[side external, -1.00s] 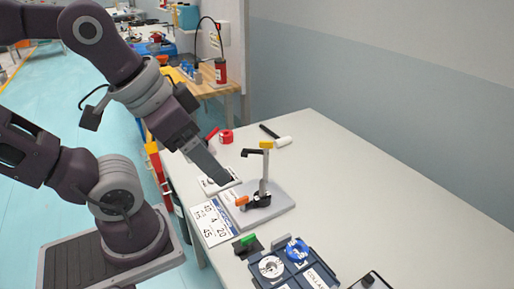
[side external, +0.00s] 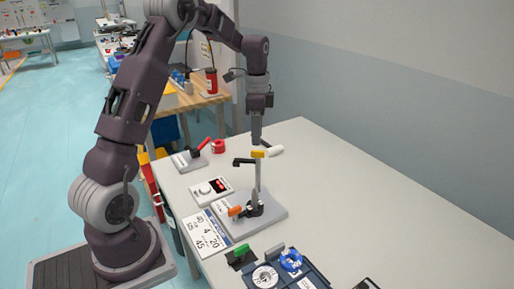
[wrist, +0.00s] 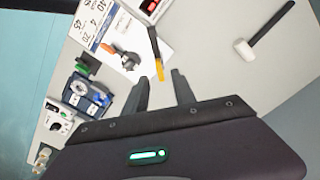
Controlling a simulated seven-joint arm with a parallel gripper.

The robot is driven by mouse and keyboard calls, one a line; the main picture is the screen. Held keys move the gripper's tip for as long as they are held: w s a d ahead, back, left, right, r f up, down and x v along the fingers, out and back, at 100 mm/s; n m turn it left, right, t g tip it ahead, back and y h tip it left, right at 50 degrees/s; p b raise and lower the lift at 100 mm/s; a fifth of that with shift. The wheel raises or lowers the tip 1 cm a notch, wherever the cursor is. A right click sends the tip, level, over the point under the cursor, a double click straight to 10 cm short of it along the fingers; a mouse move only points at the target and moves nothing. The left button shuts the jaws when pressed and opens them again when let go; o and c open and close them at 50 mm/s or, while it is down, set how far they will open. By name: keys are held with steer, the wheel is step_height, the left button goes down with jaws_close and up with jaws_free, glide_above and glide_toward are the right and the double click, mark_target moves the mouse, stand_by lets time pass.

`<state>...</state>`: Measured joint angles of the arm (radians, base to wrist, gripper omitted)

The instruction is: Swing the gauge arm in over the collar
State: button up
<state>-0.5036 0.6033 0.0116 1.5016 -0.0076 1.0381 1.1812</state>
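The gauge stand has a light grey base plate (side external: 272,216) and an upright post (side external: 257,177). On top is the gauge arm (side external: 243,161), black with a yellow end (side external: 260,154), its black part reaching left. A dark collar (side external: 254,209) with an orange lever (side external: 234,211) sits low by the post. In the wrist view the gauge arm (wrist: 153,42) is a black bar with its yellow end (wrist: 159,70) toward my fingers; the collar (wrist: 129,62) lies left of it. My gripper (wrist: 163,87) is open, pointing down just above the yellow end. Contact is unclear.
A card with numbers (side external: 204,233), a box with red displays (side external: 211,190) and a red-handled clamp (side external: 188,160) stand left of the gauge stand. A dark blue tray (side external: 313,272) is in front. A hammer (wrist: 262,33) lies behind. The table's right is clear.

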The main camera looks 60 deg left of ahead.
mark_target(257, 151)
step_height(257, 151, down, 5)
steer(key=shift+f, duration=0.1)
steer(key=shift+c, duration=0.4)
jaws_close()
stand_by(1.1)
